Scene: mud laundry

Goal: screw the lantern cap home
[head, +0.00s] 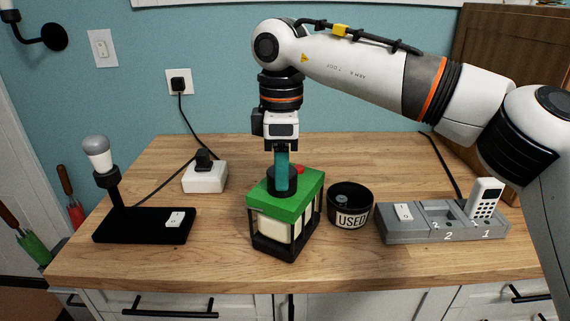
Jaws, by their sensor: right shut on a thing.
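The lantern (270,228) stands upright near the middle of the counter, with a green top, pale panels and a black frame. A black round cap (295,184) sits on its green top. My right gripper (282,182) points straight down from above, its teal fingers shut on the cap. The fingers hide part of the cap, and I cannot tell how the cap's thread sits. A small red part (299,170) shows behind the cap. My left gripper is not in view.
A black tin marked USED (350,220) stands close right of the lantern. A grey numbered dock (420,237) holding a white handset (485,198) is farther right. A black lamp stand (120,226) and white plug box (205,180) are left. The front counter strip is clear.

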